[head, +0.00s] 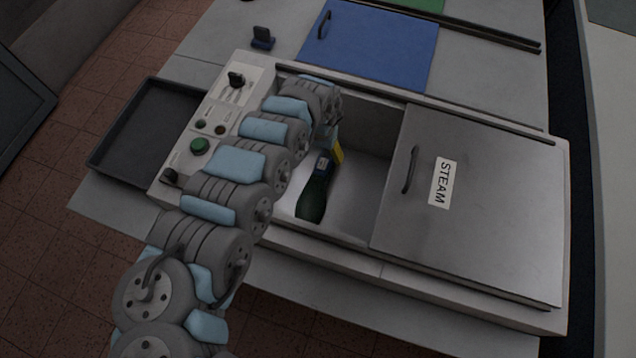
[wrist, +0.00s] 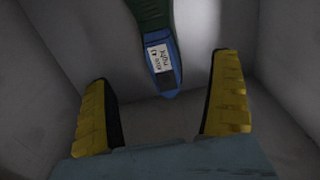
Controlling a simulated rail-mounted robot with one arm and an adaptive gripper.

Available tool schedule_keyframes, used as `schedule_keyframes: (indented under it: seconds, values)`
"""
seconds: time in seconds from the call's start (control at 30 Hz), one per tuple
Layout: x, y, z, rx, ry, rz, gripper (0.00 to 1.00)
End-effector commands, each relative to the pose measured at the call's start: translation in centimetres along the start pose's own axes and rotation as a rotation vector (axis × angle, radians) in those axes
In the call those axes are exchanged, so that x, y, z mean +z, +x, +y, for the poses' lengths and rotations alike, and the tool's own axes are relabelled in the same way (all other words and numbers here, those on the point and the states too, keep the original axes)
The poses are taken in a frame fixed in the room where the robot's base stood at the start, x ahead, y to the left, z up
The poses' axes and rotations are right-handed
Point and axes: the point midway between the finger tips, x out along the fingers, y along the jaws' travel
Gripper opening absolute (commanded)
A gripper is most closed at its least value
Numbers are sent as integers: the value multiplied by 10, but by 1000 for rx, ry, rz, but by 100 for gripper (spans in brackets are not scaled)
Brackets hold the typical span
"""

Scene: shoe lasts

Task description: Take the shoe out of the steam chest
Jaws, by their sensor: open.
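The steam chest (head: 400,268) has its metal lid (head: 480,190), marked STEAM, slid to the right, so its left part is open. The shoe (head: 313,198) lies inside, dark green with a blue end. In the wrist view the shoe (wrist: 163,72) points its blue end, with a small white label, towards me. My gripper (wrist: 162,68) is open inside the chest, its yellow fingers on either side of the blue end with gaps on both sides. I cannot tell how far the tips reach along it. In the head view my arm hides part of the opening and most of the gripper.
A control panel (head: 215,130) with a green button and knobs is left of the opening. A dark empty tray (head: 150,130) is farther left. A blue lid (head: 370,45) lies behind the chest. The chest's pale walls (wrist: 50,60) stand close around my gripper.

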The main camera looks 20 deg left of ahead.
Motion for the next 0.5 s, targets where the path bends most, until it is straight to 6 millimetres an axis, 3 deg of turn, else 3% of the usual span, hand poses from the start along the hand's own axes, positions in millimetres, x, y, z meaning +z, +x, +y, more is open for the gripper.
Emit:
schedule_keyframes:
  seconds: [0.3,0.5]
  values:
    - [0,54,2,3,0,-1,93]
    - [0,71,1,2,0,1,93]
